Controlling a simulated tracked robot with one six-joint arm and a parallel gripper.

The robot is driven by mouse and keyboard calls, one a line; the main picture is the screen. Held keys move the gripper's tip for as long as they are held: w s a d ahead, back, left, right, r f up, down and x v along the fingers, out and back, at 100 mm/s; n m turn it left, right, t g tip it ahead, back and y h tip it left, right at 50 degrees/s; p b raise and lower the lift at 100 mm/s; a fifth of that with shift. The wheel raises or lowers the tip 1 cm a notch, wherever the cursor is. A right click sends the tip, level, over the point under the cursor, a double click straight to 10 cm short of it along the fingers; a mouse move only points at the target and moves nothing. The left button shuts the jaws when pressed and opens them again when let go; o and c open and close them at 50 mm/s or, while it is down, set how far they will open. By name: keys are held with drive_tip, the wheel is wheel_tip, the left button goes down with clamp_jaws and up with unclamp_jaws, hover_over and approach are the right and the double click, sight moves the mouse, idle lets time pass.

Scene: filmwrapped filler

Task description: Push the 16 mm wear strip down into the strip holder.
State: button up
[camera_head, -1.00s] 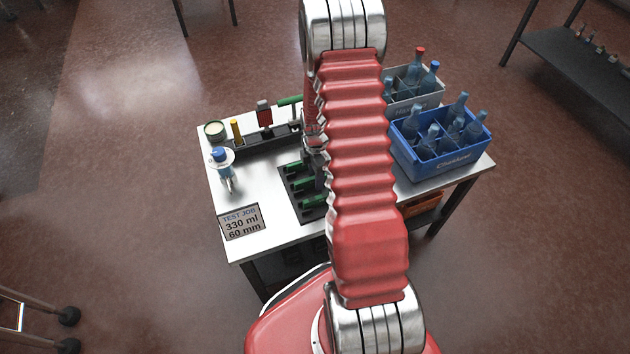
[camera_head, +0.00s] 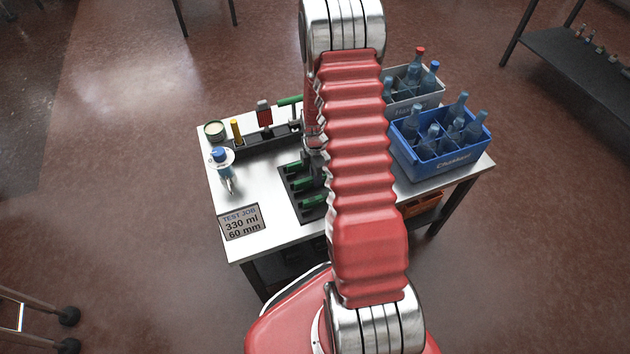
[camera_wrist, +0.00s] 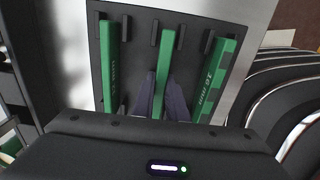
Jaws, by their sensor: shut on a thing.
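In the wrist view, my gripper (camera_wrist: 162,82) has its two fingers closed on either side of the middle green strip (camera_wrist: 165,50). No lettering shows on this strip. A right green strip (camera_wrist: 215,82) carries lettering that appears to read 16 mm. A left green strip (camera_wrist: 111,60) has lettering too small to read surely. All three stand in a dark slotted rack (camera_wrist: 138,35). In the head view, the rack (camera_head: 287,185) is partly hidden by my arm. A long dark fixture (camera_head: 255,146) behind it may be the strip holder; I cannot tell surely.
A blue crate (camera_head: 440,165) and a grey crate (camera_head: 430,104) with bottles stand on the right of the table. A blue-capped bottle (camera_head: 226,172), a round tin (camera_head: 215,131) and a job sign (camera_head: 241,222) are on the left. Bare tabletop (camera_head: 255,185) lies between.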

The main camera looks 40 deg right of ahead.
sight(311, 177)
clamp_jaws()
drive_tip(key=shift+r, duration=0.15)
wheel_tip(311, 177, up, 10)
drive_tip(key=shift+f, duration=0.1)
idle(0.5)
drive_tip(key=shift+a, duration=0.15)
idle(0.4)
drive_tip(key=shift+w+a+m, duration=0.35)
drive_tip(key=shift+a+m, duration=0.15)
drive_tip(key=shift+a, duration=0.05)
drive_tip(key=w+a+m, duration=0.2)
drive_tip(key=a+m, duration=0.5)
drive_tip(key=a, duration=0.4)
drive_tip(key=w+a+m, duration=0.3)
drive_tip(key=a+m, duration=0.4)
drive_tip(key=a, duration=0.3)
drive_tip(key=shift+w+a+f, duration=0.15)
drive_tip(key=shift+a+f, duration=0.1)
drive_tip(key=shift+a, duration=0.15)
